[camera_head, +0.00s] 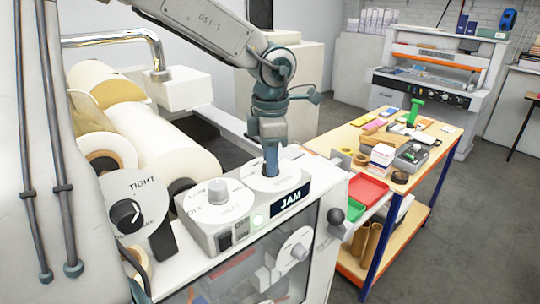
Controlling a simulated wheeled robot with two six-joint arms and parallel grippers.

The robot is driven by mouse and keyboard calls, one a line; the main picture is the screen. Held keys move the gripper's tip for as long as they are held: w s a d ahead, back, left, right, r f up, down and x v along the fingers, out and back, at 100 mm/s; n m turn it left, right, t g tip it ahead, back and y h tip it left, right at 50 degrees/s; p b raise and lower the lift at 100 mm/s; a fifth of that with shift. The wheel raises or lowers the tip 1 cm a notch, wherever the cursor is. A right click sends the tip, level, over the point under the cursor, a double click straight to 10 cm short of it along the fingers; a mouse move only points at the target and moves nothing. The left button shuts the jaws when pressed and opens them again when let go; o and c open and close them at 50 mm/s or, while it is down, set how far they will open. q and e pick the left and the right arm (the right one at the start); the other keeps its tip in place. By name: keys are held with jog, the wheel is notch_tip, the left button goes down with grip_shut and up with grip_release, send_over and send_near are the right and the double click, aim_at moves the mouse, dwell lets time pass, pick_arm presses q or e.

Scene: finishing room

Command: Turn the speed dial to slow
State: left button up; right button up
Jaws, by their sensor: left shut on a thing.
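The control box (205,240) sits on top of the white machine. A white round dial plate (295,180) lies at its right end, and my left gripper (271,172) points straight down onto its middle. The gripper is shut on the dial's knob, which its fingers mostly hide. The plate's lettering is too small or covered to read, so I cannot tell the setting. My right gripper is not in view.
A "TIGHT" dial (126,213) stands at the left. White rolls (150,135) lie behind.

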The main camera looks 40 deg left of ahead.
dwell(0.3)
pick_arm(q)
jog(key=o, duration=1)
jog(key=shift+c, duration=0.2)
jog(key=shift+r, duration=0.3)
notch_tip(320, 180, up, 3)
jog(key=shift+a+f+p, duration=0.1)
jog(key=shift+p, duration=0.9)
notch_tip(320, 180, up, 7)
jog(key=shift+d+r, duration=0.2)
jog(key=shift+d, duration=0.1)
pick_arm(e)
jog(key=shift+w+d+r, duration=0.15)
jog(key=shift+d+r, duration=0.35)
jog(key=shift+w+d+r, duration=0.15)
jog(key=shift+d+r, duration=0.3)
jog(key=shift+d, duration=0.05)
pick_arm(q)
jog(key=shift+s, duration=0.15)
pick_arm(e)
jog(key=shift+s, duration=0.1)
